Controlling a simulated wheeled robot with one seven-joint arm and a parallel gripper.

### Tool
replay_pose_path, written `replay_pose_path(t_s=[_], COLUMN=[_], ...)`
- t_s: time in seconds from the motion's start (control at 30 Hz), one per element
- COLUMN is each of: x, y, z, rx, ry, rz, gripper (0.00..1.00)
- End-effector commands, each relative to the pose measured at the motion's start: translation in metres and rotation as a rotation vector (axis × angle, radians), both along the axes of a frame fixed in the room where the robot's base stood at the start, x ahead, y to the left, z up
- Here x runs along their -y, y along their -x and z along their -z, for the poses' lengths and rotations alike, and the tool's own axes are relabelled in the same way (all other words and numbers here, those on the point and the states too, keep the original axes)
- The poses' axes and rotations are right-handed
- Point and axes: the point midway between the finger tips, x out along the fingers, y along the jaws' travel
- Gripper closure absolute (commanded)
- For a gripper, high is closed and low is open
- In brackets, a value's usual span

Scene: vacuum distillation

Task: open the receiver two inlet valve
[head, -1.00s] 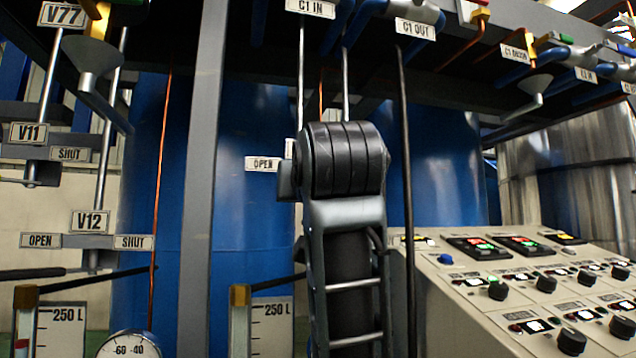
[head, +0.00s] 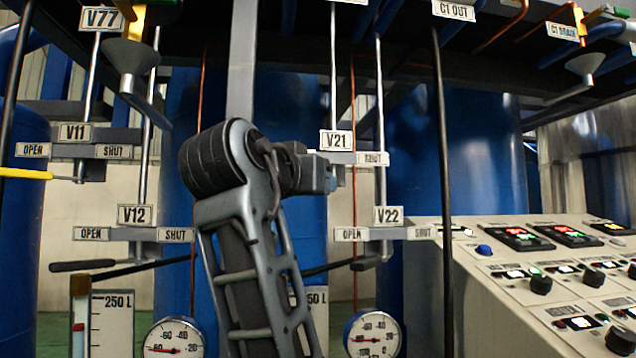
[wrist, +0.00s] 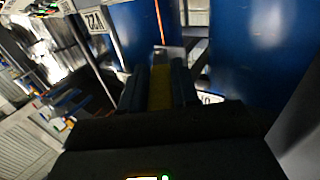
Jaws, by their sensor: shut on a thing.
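The V21 label (head: 337,140) marks what looks like the receiver two inlet valve. Its SHUT plate (head: 373,158) shows to the right; the OPEN side is hidden behind my arm in the head view. My gripper (wrist: 160,76) shows in the wrist view, its two dark fingers shut on a yellow handle (wrist: 160,92). In the head view my wrist covers the handle and fingertips, so the handle's direction cannot be told there. A partly covered plate (wrist: 210,98) with a letter O lies right of the fingers.
V22 (head: 387,215) with OPEN and SHUT plates is just below right. V11 (head: 75,132) and V12 (head: 134,214) are at the left. A gauge (head: 374,335) stands below V22. The control panel (head: 530,260) fills the lower right; a dark vertical pipe (head: 442,150) stands before it.

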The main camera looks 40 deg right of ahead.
Motion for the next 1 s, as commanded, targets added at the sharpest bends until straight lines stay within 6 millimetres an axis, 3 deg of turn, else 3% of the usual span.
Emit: replay_pose_path(t_s=[0.3, 0.33, 0.53, 0.8, 1.0], x=[0.000, 0.000, 0.000, -0.002, -0.024], y=[-0.001, -0.001, 0.000, 0.000, 0.011], z=[-0.001, -0.001, -0.001, 0.000, 0.001], rx=[0.001, 0.000, 0.000, 0.000, 0.003], ry=[0.002, 0.001, 0.001, 0.000, 0.000], rz=[-0.003, -0.003, -0.002, -0.002, -0.005], gripper=[1.00, 0.68, 0.49, 0.49, 0.49])
